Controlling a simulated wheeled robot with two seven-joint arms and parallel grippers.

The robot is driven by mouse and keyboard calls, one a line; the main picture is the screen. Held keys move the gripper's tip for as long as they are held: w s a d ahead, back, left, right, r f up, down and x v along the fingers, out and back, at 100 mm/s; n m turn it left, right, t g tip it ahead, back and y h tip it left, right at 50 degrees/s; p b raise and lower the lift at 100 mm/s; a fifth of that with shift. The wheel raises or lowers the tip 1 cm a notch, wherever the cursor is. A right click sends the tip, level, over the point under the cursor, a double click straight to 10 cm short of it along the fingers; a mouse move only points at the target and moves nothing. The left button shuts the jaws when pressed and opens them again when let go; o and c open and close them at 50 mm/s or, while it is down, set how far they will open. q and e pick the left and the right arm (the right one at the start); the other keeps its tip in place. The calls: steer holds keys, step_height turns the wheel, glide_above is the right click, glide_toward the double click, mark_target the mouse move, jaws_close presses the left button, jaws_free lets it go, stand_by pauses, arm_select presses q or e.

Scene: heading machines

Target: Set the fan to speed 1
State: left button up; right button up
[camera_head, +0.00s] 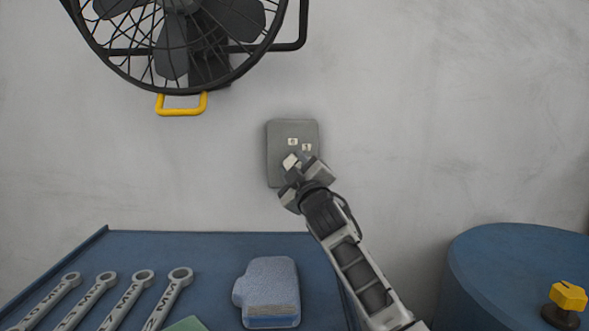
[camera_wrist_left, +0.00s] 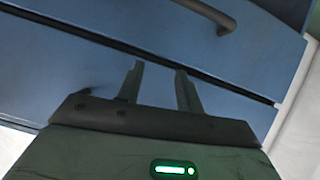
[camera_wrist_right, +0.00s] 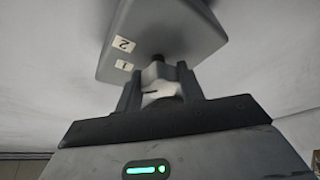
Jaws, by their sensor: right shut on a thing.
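A grey control box (camera_head: 278,135) is mounted on the wall below and right of the black caged fan (camera_head: 172,50). Small white labels are on its face; in the right wrist view the box (camera_wrist_right: 185,30) shows a 2 and a 1. My right gripper (camera_head: 302,168) is at the lower part of the box. In the right wrist view its fingers are shut on a pale knob (camera_wrist_right: 162,90) on a dark shaft, and they hide the knob's sides. My left gripper (camera_wrist_left: 160,75) is open and empty in front of a blue drawer front, outside the head view.
A blue drum (camera_head: 510,255) with a yellow-topped knob (camera_head: 568,296) stands at the right. A yellow handle (camera_head: 181,110) hangs under the fan. The wall around the box is clear.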

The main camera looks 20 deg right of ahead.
steer(key=shift+f, duration=0.1)
steer(key=o, duration=1)
steer(key=v, duration=1.6)
